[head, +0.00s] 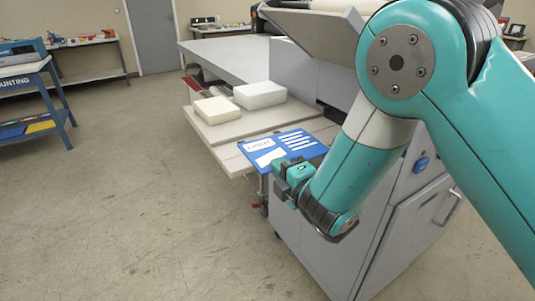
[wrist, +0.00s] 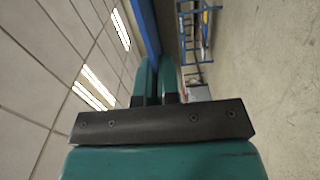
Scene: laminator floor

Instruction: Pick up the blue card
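The blue card (head: 288,144) has white printed lines and white panels. In the head view it lies about flat in front of the low tray edge. My gripper (head: 289,178) is at the card's near edge, its teal fingers above and below it. In the wrist view the fingers (wrist: 157,88) are close together, with the card (wrist: 147,32) showing edge-on as a blue strip between them. The part between the fingertips is hidden.
The grey laminator (head: 335,205) stands behind my arm. Its low tray (head: 222,130) carries a cream block (head: 217,110) and a white block (head: 260,95). A blue table (head: 20,70) stands at the far left, with another table behind it. The floor at left is clear.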

